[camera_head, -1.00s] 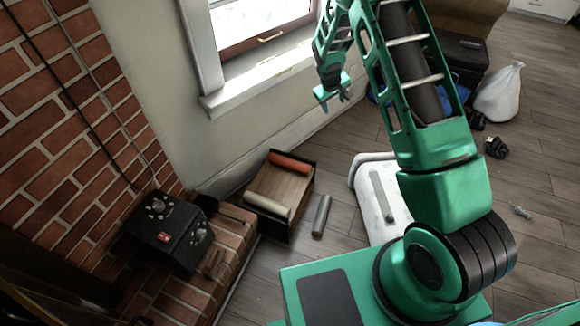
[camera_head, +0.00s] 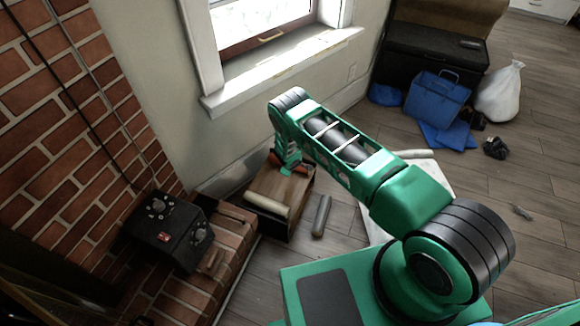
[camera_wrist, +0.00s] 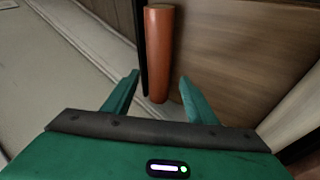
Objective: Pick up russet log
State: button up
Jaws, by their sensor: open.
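The russet log (camera_wrist: 158,45) is an orange-brown cylinder lying along one side of a wooden box (camera_wrist: 235,45). In the wrist view my gripper (camera_wrist: 158,80) is open, with one green finger on each side of the log's near end. I cannot tell whether the fingers touch the log or how deep they reach. In the head view my gripper (camera_head: 286,172) is at the back side of the box (camera_head: 275,185), and my arm hides most of the russet log.
A pale log (camera_head: 268,205) lies at the box's front side. A grey log (camera_head: 321,216) lies on the floor beside the box. A black device with knobs (camera_head: 165,232) sits on the brick hearth (camera_head: 230,225). The wall and window sill (camera_head: 285,70) are behind.

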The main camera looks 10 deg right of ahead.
jog(key=shift+x, duration=3)
jog(key=shift+a+x, duration=0.15)
jog(key=shift+x, duration=1.05)
jog(key=shift+a+x, duration=0.15)
jog(key=shift+x, duration=1)
jog(key=shift+w, duration=0.15)
jog(key=c, duration=0.9)
jog(key=shift+c, duration=0.9)
jog(key=shift+r, duration=0.15)
